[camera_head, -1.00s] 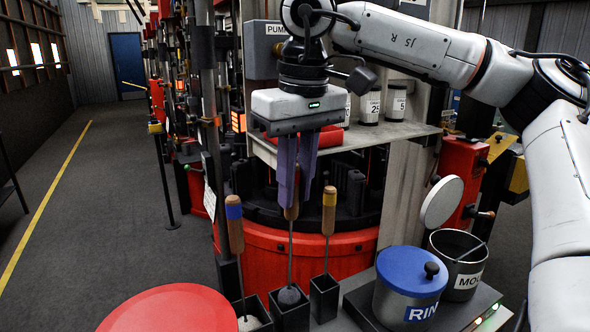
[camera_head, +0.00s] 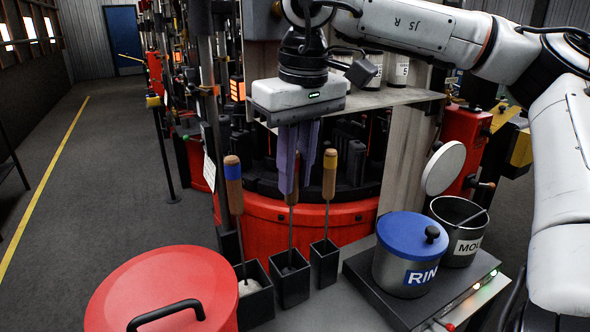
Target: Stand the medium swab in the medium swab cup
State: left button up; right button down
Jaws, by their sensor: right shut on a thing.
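My right gripper (camera_head: 292,188) is shut on the wooden handle of the middle swab (camera_head: 291,218), with its purple fingers pointing down. I take this swab to be the medium one; its band is hidden by the fingers. The swab is upright, and its grey head shows inside the mouth of the middle dark square cup (camera_head: 291,288). I cannot tell whether the head touches the cup floor. A blue-banded swab (camera_head: 233,184) stands in the left cup (camera_head: 257,304), and a yellow-banded swab (camera_head: 329,175) stands in the right cup (camera_head: 324,266). My left gripper is not in view.
A red lid with a black handle (camera_head: 165,285) is at front left. A blue-lidded pot (camera_head: 409,262) and a metal pot (camera_head: 462,228) stand at right on a dark plate. A round white disc (camera_head: 443,168) is behind them. The red rotary machine (camera_head: 270,222) is behind the cups.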

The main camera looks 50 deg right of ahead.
jog(key=shift+f, duration=0.3)
dwell(0.6)
jog(key=c, duration=1.6)
grip_release()
jog(key=shift+o, duration=0.2)
notch_tip(320, 180, up, 10)
jog(key=s, duration=0.1)
jog(key=shift+r, duration=0.15)
jog(key=shift+s+a, duration=0.1)
